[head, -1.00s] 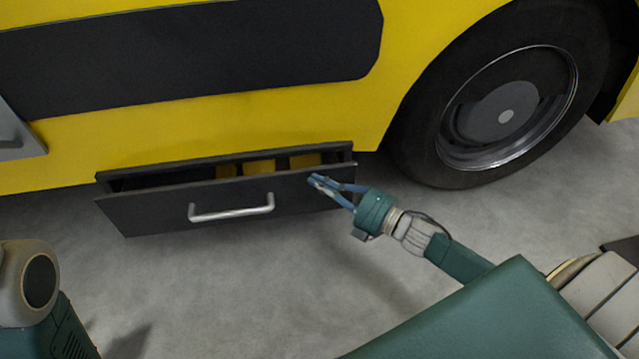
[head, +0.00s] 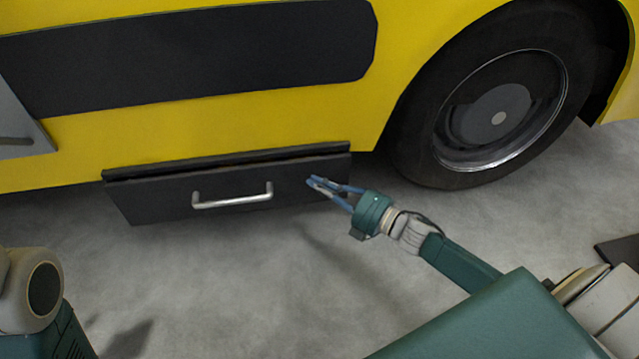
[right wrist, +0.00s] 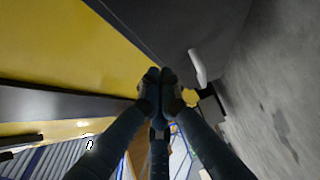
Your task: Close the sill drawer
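The sill drawer (head: 160,200) is a dark box front low on the side of a yellow vehicle, with a silver bar handle (head: 232,197). It stands slightly open, with a narrow dark gap along its top edge. My right gripper (head: 312,181) is at the right part of the drawer front, fingertips at or very near the panel, to the right of the handle. In the right wrist view its fingertips (right wrist: 160,78) meet with nothing visible between them. The handle (right wrist: 198,68) also shows there. My left gripper is out of view.
The yellow vehicle body (head: 230,125) rises above the drawer. A large black wheel (head: 425,140) stands to the right. The grey floor (head: 250,280) in front of the drawer is clear.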

